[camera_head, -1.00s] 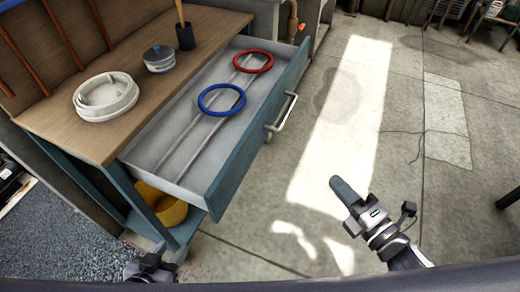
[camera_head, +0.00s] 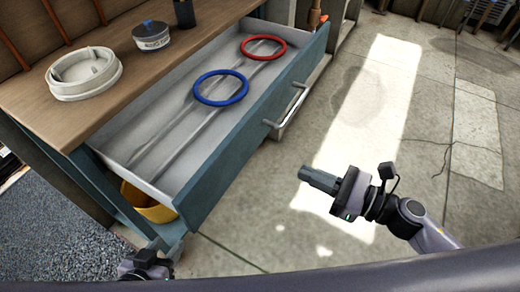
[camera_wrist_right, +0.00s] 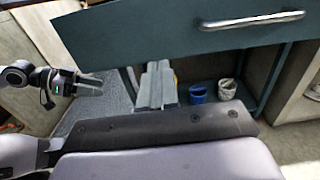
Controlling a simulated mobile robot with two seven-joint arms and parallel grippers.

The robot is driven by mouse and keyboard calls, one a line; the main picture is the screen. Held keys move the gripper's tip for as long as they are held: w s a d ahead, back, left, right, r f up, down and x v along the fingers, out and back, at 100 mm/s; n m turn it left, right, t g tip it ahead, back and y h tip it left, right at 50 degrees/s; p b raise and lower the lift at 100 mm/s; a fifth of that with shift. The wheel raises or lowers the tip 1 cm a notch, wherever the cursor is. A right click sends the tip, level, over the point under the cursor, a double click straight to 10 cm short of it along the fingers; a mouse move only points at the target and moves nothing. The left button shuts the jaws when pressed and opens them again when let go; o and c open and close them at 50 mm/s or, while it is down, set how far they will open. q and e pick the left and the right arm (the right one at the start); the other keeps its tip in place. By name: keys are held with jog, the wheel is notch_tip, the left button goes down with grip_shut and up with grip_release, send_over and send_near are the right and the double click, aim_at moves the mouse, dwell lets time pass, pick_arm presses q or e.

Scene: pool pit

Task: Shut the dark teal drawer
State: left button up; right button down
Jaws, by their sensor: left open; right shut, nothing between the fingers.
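The dark teal drawer (camera_head: 235,160) is pulled out of the wooden-topped bench in the head view. Its silver bar handle (camera_head: 290,110) is on the front panel. The drawer front (camera_wrist_right: 150,35) and handle (camera_wrist_right: 255,20) also fill the top of the right wrist view. My right gripper (camera_head: 306,174) is shut and empty, in front of the drawer and apart from it, pointing toward it. Its fingers (camera_wrist_right: 156,85) show below the drawer front in the wrist view.
A red ring (camera_head: 263,48) and a blue ring (camera_head: 221,88) lie in the drawer. A yellow container (camera_head: 146,203) sits below. Concrete floor to the right is clear.

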aim_at(247, 147)
jog(key=p+x, duration=0.1)
jog(key=x, duration=1)
jog(key=shift+w+a, duration=0.1)
jog(key=shift+w, duration=0.05)
jog(key=shift+w+a, duration=0.2)
jog(key=shift+a, duration=0.15)
